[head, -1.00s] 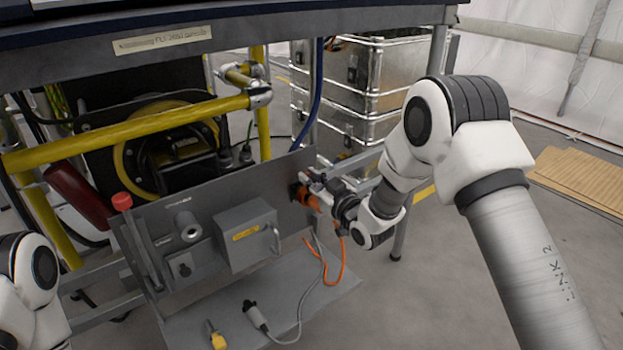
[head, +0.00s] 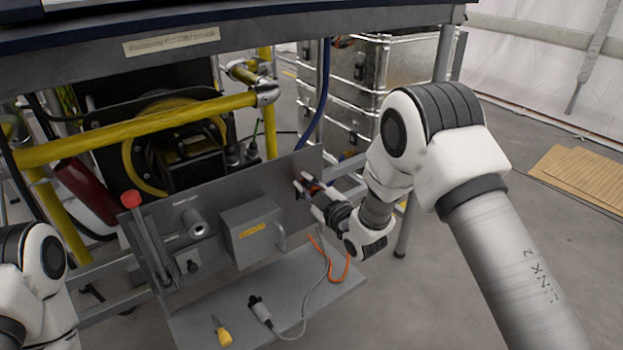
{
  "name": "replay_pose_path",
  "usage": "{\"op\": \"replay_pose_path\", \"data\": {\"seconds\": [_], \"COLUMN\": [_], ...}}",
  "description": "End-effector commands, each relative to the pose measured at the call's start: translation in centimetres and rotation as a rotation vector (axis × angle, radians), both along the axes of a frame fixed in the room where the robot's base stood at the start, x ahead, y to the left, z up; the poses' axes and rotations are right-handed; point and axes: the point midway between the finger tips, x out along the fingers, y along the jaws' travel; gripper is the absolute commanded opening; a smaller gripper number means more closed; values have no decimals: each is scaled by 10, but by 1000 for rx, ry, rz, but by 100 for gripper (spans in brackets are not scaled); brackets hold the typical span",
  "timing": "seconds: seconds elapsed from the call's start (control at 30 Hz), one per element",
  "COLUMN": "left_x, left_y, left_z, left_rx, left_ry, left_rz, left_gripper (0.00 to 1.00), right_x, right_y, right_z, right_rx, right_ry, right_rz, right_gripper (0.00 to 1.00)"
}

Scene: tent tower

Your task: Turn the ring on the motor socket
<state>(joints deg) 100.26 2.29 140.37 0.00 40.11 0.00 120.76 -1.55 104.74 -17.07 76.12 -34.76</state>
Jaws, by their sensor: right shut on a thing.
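The motor socket with its ring (head: 314,187) is at the right end of the grey upright panel. Only a small orange-red part of it shows between my fingers. My right gripper (head: 309,191) reaches it from the right, with one finger above and one below, and is shut on it. The fingers and wrist hide most of the socket and ring, so I cannot tell how far the ring is turned. Part of my left arm shows at the left edge; its gripper is out of view.
The grey panel (head: 290,213) carries a grey box (head: 250,232), a round knob (head: 195,223) and a red-topped lever (head: 131,199). A loose grey connector (head: 259,309) and a yellow plug (head: 222,335) lie on the lower shelf. An orange cable (head: 345,268) hangs below the socket. Metal cases (head: 335,95) stand behind.

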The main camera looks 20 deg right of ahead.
Motion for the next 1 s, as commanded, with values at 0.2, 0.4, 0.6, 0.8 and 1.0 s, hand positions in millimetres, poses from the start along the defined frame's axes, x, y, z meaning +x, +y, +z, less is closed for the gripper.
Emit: {"op": "replay_pose_path", "data": {"seconds": [0.2, 0.4, 0.6, 0.8, 1.0], "left_x": [0, 0, 0, 0, 0], "left_y": [0, 0, 0, 0, 0], "left_z": [1, -1, -5, -9, -12], "left_rx": [0, 0, 0, 0, 0], "left_ry": [0, 0, 0, 0, 0], "left_rz": [0, 0, 0, 0, 0], "left_gripper": [30, 30, 30, 30, 30], "right_x": [-3, -6, -8, -9, -10], "right_y": [10, 16, 22, 25, 27], "right_z": [-8, -17, -27, -38, -46], "right_rx": [-191, -369, -547, -715, -849], "right_ry": [-69, -134, -200, -260, -310], "right_rz": [-1, -2, -2, -2, -4], "right_gripper": [0, 0, 0, 0, 0]}}
